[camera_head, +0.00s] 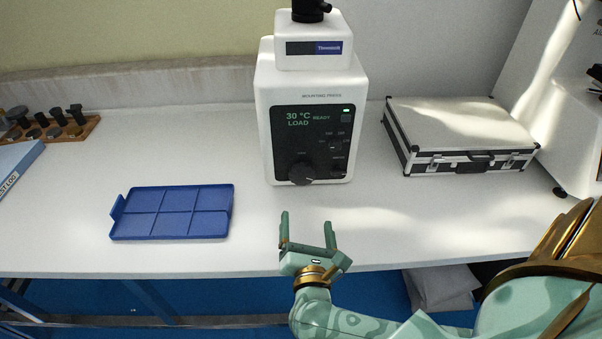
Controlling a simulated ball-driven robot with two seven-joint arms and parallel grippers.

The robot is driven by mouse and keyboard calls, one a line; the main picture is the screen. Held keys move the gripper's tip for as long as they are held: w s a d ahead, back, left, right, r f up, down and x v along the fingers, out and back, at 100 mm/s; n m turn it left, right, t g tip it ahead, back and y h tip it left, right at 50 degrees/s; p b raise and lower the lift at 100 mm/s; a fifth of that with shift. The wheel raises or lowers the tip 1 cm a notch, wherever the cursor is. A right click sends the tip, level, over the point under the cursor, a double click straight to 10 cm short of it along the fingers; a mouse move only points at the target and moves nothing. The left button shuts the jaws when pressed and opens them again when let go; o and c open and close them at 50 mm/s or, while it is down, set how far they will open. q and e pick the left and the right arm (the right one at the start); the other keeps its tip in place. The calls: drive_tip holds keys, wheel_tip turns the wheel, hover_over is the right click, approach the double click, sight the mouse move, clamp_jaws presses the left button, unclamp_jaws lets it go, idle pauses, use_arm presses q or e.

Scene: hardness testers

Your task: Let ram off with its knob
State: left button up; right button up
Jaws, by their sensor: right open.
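The mounting press (262,120) is a white machine at the back middle of the bench. Its black front panel (286,127) reads 30 °C, READY and LOAD. A large round black knob (302,173) sits low on the panel, with a smaller dark knob (338,165) to its right. A black part (309,10) tops the machine and is cut by the picture's upper edge. I cannot see the ram. My right gripper (307,229) is open and empty over the bench's front edge, in front of the press and apart from it. My left gripper is not in view.
A blue compartment tray (181,212) lies left of the gripper. A silver case (455,118) lies at the right. A wooden rack (84,128) with dark pieces stands at the far left. The bench (255,218) is clear between press and gripper.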

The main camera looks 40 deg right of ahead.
sight(303, 175)
drive_tip(key=b+x, duration=0.1)
drive_tip(key=x, duration=1.3)
drive_tip(key=shift+w+b, duration=0.15)
drive_tip(key=shift+b, duration=0.25)
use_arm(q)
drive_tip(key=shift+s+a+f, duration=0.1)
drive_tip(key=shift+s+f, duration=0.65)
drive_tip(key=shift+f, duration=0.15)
use_arm(e)
drive_tip(key=shift+w+d, duration=0.25)
drive_tip(key=shift+w, duration=0.1)
drive_tip(key=c, duration=1)
